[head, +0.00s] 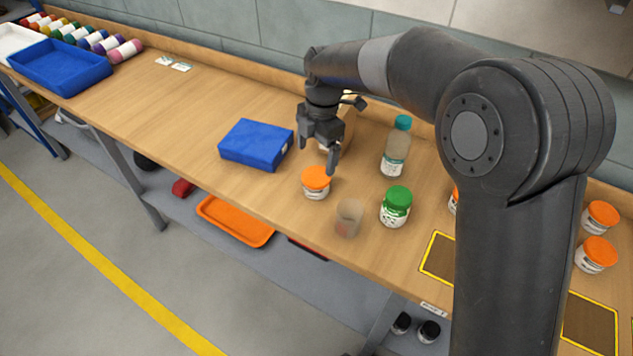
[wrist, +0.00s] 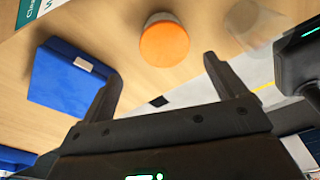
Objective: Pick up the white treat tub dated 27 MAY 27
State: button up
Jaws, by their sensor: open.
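A white tub with an orange lid (head: 316,183) stands upright on the bench near its front edge, just below my gripper (head: 320,155). In the wrist view its orange lid (wrist: 164,44) lies beyond the space between my fingertips (wrist: 163,70), apart from them. My gripper is open and empty. Similar orange-lidded white tubs stand at the right, one further back (head: 602,216) and one nearer (head: 596,255). Another (head: 454,201) is mostly hidden behind my arm. I cannot read a date on any of them.
A blue box (head: 250,148) lies left of the near tub. A translucent cup (head: 348,219), a green-lidded tub (head: 395,208) and a teal-capped bottle (head: 396,148) stand to its right. Yellow-bordered dark areas (head: 590,328) mark the bench. Bench left of the blue box is mostly clear.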

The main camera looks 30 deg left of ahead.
aim_at(317, 175)
jog(key=f, duration=0.3)
jog(key=shift+s+f, duration=0.2)
jog(key=shift+s+d+f, duration=0.1)
jog(key=shift+d+f, duration=0.05)
jog(key=shift+f, duration=1.2)
jog(key=shift+s+d+f, duration=0.1)
jog(key=shift+f, duration=1.25)
jog(key=shift+c, duration=0.3)
jog(key=c, duration=1)
